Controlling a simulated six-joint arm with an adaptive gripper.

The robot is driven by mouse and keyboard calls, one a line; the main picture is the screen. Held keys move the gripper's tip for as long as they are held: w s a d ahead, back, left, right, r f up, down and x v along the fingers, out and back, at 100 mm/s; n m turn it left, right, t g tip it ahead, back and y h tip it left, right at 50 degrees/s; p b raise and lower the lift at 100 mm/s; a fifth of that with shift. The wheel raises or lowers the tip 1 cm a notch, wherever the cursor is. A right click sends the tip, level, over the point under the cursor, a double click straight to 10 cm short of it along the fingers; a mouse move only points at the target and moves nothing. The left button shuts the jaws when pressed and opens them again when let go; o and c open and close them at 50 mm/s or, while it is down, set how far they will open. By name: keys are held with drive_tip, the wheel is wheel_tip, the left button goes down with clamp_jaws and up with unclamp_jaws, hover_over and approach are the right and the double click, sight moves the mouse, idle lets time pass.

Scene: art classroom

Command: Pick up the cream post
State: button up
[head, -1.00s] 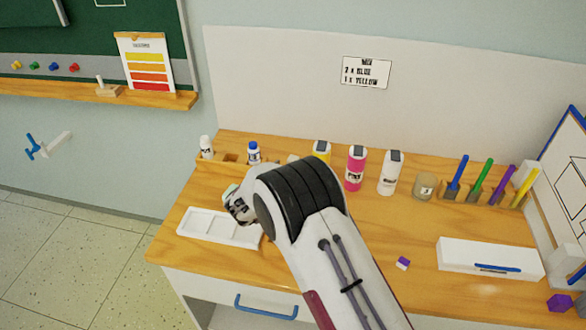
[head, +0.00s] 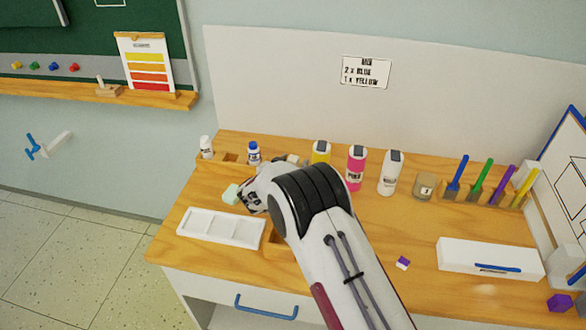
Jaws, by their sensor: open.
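I cannot tell for sure which thing is the cream post. A pale cream piece (head: 295,159) shows behind my arm, beside the yellow bottle, mostly hidden. A small pale upright peg (head: 100,80) stands on a wooden block on the board ledge at the left. My gripper (head: 250,201) is over the desk, behind the white tray, open with nothing seen in it; my wrist hides part of it. A mint-green block (head: 232,194) lies just left of the gripper.
A white palette tray (head: 190,235) lies in front. A white bottle (head: 206,147) and blue-capped bottle (head: 253,152) stand in a wooden rack. Yellow (head: 321,152), pink (head: 356,170) and white (head: 391,175) bottles and a jar (head: 424,187) stand right. The desk's middle right is mostly clear.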

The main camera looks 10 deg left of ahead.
drive_tip(key=shift+w, duration=0.1)
idle(0.4)
clamp_jaws()
drive_tip(key=shift+r, duration=0.2)
drive_tip(key=shift+r, duration=4.85)
